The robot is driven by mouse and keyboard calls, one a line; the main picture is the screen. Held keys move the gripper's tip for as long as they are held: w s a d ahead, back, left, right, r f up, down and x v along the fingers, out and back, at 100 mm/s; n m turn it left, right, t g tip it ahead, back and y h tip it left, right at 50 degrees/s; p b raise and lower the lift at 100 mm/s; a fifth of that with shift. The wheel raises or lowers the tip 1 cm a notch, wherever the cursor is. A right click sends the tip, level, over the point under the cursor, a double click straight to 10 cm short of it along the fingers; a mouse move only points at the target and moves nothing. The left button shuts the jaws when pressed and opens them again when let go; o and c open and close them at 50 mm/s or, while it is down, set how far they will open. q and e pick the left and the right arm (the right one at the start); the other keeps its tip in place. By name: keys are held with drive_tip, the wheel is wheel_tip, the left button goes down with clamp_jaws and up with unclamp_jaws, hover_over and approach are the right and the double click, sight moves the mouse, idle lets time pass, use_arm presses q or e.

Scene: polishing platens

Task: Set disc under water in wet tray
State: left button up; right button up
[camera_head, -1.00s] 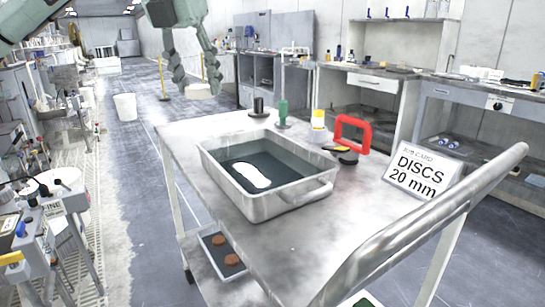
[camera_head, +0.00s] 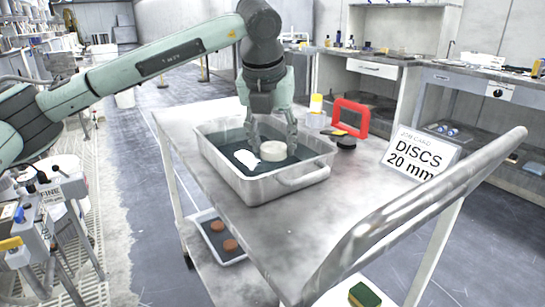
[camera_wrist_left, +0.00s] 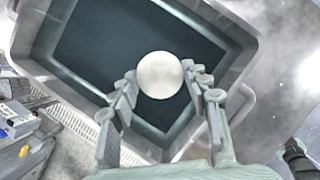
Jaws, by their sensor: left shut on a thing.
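The pale round disc (camera_head: 273,151) is between the fingers of my left gripper (camera_head: 272,147), inside the walls of the wet tray (camera_head: 262,187). In the left wrist view the disc (camera_wrist_left: 159,75) sits between the two fingertips (camera_wrist_left: 158,82), over the dark water of the tray (camera_wrist_left: 240,70). The tray is a grey metal pan with dark water (camera_head: 222,138) in it and a white glare patch on the surface. I cannot tell whether the disc is touching or below the water. My right gripper is not in view.
The tray stands on a metal cart (camera_head: 340,210). The cart handle (camera_head: 420,195) rises at the right. A lower tray (camera_head: 216,238) holds two brown discs.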

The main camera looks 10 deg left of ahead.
sight(271, 150)
use_arm(q)
wheel_tip(271, 150, down, 3)
drive_tip(key=shift+f, duration=0.5)
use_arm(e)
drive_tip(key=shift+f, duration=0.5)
use_arm(q)
drive_tip(key=shift+f, duration=0.15)
drive_tip(key=o, duration=1.2)
drive_tip(key=shift+o, duration=0.2)
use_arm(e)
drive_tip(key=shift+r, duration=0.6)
